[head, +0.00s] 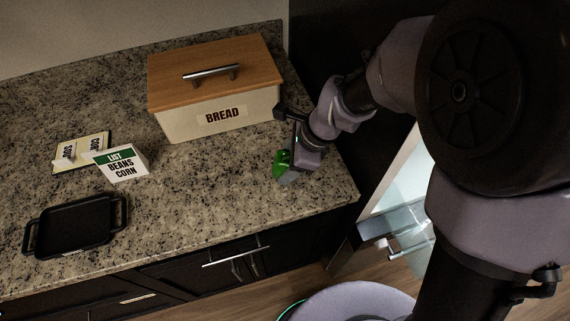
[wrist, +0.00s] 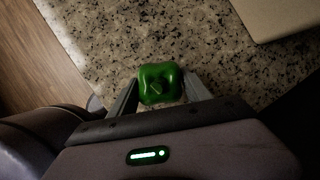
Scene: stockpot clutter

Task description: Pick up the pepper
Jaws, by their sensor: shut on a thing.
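The pepper is green and blocky. In the head view the pepper (head: 280,163) shows near the right end of the granite counter, in front of the bread box, partly hidden by my gripper (head: 288,172).
A cream bread box (head: 225,117) with a wooden lid stands just behind my gripper. The counter's front edge is close. An open door (head: 398,180) is at right.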

